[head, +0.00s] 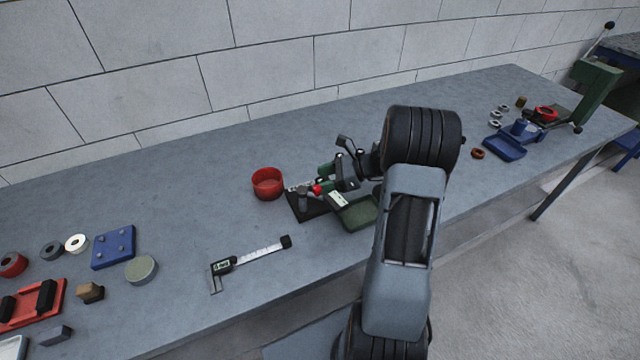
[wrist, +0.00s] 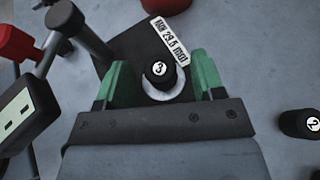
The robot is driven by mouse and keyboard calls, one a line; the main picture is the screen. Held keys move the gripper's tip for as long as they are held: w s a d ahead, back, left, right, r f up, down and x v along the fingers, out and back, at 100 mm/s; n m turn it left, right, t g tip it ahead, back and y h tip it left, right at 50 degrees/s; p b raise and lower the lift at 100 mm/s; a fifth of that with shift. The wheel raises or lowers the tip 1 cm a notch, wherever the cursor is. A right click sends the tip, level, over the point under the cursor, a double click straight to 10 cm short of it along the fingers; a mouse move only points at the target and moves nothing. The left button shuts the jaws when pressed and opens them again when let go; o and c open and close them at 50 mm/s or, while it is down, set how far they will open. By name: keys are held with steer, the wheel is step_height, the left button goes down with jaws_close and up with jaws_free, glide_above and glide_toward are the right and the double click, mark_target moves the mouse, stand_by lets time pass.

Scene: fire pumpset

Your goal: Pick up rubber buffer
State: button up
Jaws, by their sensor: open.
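In the wrist view a black rubber buffer (wrist: 161,75) marked 3 stands upright on a pale round seat on a dark plate (wrist: 126,43). My gripper (wrist: 163,66) is open, with one green finger on each side of this buffer. Gaps show between the fingers and the buffer, so I see no contact. Another black buffer (wrist: 302,124) marked 2 is at the right edge, apart from the plate. In the head view my gripper (head: 337,172) is over the dark fixture base (head: 306,207); my arm hides part of that area, and I cannot make out the buffers there.
A label (wrist: 171,40) reading MIN 29.5 mm lies beside the buffer. A gauge (wrist: 22,112) and red knob (wrist: 14,43) stand close at left. A red bowl (head: 267,183), green tray (head: 358,212) and caliper (head: 245,261) surround the fixture. The back-left table is clear.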

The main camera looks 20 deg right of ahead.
steer(key=shift+w+a+f, duration=0.15)
steer(key=shift+a, duration=0.15)
steer(key=c, duration=1)
steer(key=shift+c, duration=0.2)
